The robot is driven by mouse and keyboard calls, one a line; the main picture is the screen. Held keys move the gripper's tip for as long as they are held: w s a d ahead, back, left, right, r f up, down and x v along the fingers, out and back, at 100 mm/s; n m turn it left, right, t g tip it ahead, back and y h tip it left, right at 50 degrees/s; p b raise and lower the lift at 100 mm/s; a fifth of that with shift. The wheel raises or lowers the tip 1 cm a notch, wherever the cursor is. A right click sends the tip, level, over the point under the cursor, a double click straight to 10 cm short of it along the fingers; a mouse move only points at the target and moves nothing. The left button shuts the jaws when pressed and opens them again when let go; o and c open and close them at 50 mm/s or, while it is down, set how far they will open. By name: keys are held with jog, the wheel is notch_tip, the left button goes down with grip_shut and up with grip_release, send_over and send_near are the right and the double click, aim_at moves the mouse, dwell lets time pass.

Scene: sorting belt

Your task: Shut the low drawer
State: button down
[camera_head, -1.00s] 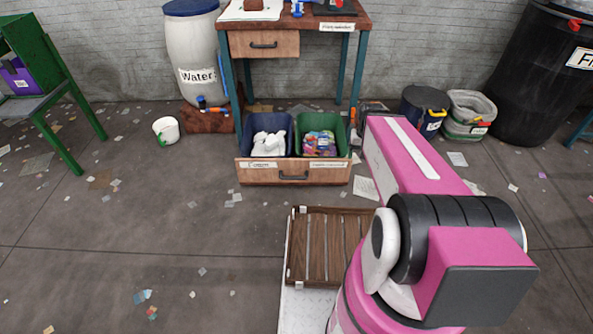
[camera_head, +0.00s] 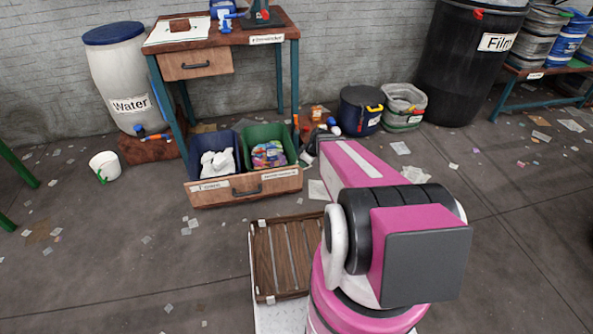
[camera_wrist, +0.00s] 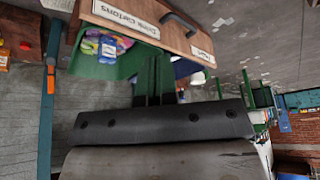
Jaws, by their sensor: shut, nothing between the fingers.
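The low drawer (camera_head: 240,188) stands pulled out under the work table in the head view. Its wooden front has a dark handle (camera_head: 246,190) and white labels. Inside sit a blue bin (camera_head: 194,155) with white items and a green bin (camera_head: 291,145) with colourful cartons. In the wrist view the drawer front (camera_wrist: 143,13) appears upside down at the top, with the green bin (camera_wrist: 95,69) below it. My gripper (camera_wrist: 155,62) is shut and empty, its fingers overlapping the bins in that picture. I cannot tell whether it touches the drawer. In the head view my arm hides most of it.
A closed upper drawer (camera_head: 197,64) is in the table (camera_head: 250,35). A water barrel (camera_head: 122,75) stands left, a white bucket (camera_head: 104,166) on the floor. A lidded dark bin (camera_head: 360,112) and grey bin (camera_head: 404,106) stand right.

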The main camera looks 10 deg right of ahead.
jog(key=w+d+f+n+t+y, duration=0.1)
jog(key=w+d+f+n+t, duration=0.25)
jog(key=w+f+n, duration=0.55)
jog(key=m, duration=0.2)
send_near(293, 171)
notch_tip(293, 171, down, 4)
jog(key=s+a, duration=0.1)
jog(key=a, duration=0.1)
jog(key=w, duration=0.3)
jog(key=shift+w+a+f+g, duration=0.1)
jog(key=shift+w+g, duration=0.25)
jog(key=shift+w, duration=0.05)
jog(key=shift+w, duration=0.1)
jog(key=w+a, duration=0.1)
jog(key=w, duration=2.8)
jog(key=shift+a, duration=0.35)
jog(key=shift+w, duration=0.1)
